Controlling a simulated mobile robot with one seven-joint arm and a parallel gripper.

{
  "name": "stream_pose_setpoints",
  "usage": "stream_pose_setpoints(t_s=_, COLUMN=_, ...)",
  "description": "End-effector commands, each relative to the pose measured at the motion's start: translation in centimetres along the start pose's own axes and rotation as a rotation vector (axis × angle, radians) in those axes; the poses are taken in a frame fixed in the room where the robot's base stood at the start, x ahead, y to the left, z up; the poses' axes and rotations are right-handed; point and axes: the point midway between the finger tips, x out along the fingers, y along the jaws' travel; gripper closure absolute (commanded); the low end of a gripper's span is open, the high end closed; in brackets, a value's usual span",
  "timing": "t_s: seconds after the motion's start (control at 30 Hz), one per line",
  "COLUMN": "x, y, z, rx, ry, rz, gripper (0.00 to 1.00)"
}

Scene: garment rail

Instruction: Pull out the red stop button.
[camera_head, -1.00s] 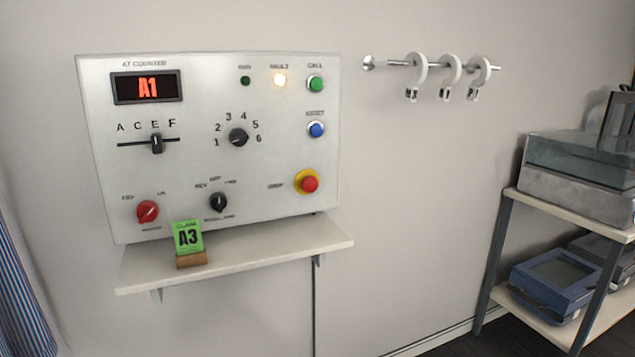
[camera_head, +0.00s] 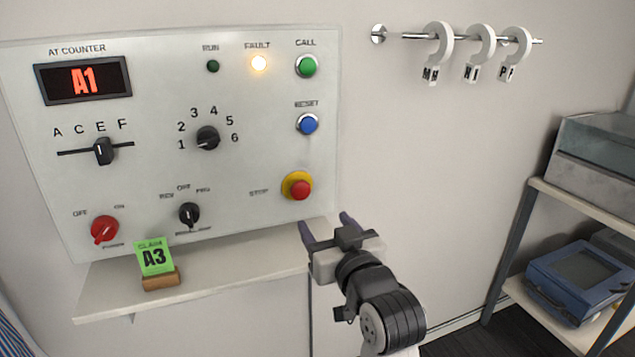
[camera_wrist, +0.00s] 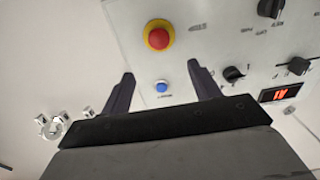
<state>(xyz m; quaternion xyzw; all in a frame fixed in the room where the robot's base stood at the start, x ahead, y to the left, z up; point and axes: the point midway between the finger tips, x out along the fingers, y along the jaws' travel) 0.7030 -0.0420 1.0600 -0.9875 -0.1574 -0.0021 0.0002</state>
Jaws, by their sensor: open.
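The red stop button (camera_head: 301,190) sits on a yellow collar at the lower right of the white control panel (camera_head: 150,215). It also shows in the wrist view (camera_wrist: 158,38), beyond my fingertips and a little left of the middle. My gripper (camera_head: 325,224) is open and empty, just below and right of the button in the head view. Its two fingers (camera_wrist: 160,80) point toward the panel, apart from the button. The blue reset button shows between the fingers in the wrist view.
A shelf (camera_head: 220,275) below the panel holds a green A3 card (camera_head: 154,257) in a wooden block. The fault lamp (camera_head: 259,63) is lit. A rail with white hooks (camera_head: 480,52) is at upper right. A rack (camera_head: 510,230) with devices stands at right.

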Motion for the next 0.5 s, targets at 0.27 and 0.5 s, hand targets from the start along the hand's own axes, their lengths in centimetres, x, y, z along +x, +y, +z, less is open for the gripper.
stream_pose_setpoints(t_s=0.27, x=3.3, y=0.1, z=0.0, rx=0.004, ry=-0.009, rz=-0.002, gripper=0.38)
stream_pose_setpoints(t_s=0.5, x=8.5, y=0.1, z=-0.1, rx=0.001, ry=-0.009, rz=0.000, gripper=0.38)
